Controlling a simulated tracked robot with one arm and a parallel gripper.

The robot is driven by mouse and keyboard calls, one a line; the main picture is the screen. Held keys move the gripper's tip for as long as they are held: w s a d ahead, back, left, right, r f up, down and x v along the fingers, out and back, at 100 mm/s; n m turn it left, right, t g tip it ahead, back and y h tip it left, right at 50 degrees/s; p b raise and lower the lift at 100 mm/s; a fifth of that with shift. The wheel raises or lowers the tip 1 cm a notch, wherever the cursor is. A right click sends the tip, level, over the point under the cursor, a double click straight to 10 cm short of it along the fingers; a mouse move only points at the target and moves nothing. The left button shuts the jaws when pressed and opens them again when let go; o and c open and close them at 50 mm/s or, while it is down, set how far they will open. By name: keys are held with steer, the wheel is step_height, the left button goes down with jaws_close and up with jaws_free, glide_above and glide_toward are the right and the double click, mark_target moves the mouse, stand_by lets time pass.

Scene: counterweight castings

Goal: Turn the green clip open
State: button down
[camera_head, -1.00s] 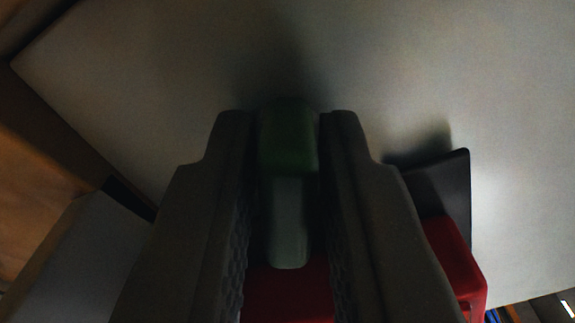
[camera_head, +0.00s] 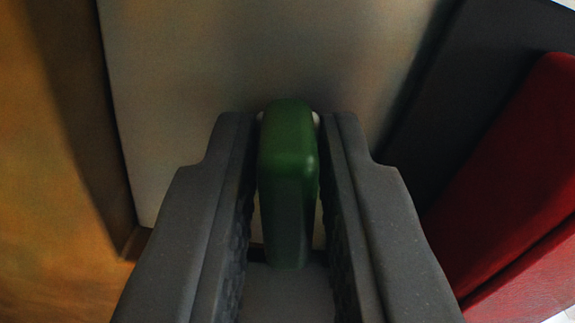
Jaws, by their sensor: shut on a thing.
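The green clip (camera_head: 288,170) is a rounded upright bar in the middle of the camera view. It stands in front of a pale grey panel (camera_head: 190,80). My gripper (camera_head: 287,150) has its two dark grey fingers on either side of the clip and is shut on it. A small pale round part shows on each side of the clip's top end, partly hidden by the clip and the fingertips. How the clip is fixed to the panel is hidden.
A red block (camera_head: 510,170) and a dark panel (camera_head: 460,80) stand close on the right. An orange-brown surface (camera_head: 60,170) lies on the left, past the pale panel's edge.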

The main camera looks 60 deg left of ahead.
steer(key=shift+s+a+f+m, duration=0.1)
steer(key=shift+s+f+m, duration=0.05)
steer(key=shift+m, duration=0.4)
steer(key=shift+s+a+f+m, duration=0.1)
steer(key=shift+m, duration=0.45)
steer(key=c, duration=1.5)
jaws_free()
steer(key=shift+w+d, duration=0.1)
steer(key=shift+r, duration=0.1)
steer(key=shift+d, duration=0.2)
steer(key=p+v, duration=0.1)
steer(key=v, duration=1.2)
steer(key=shift+d, duration=0.2)
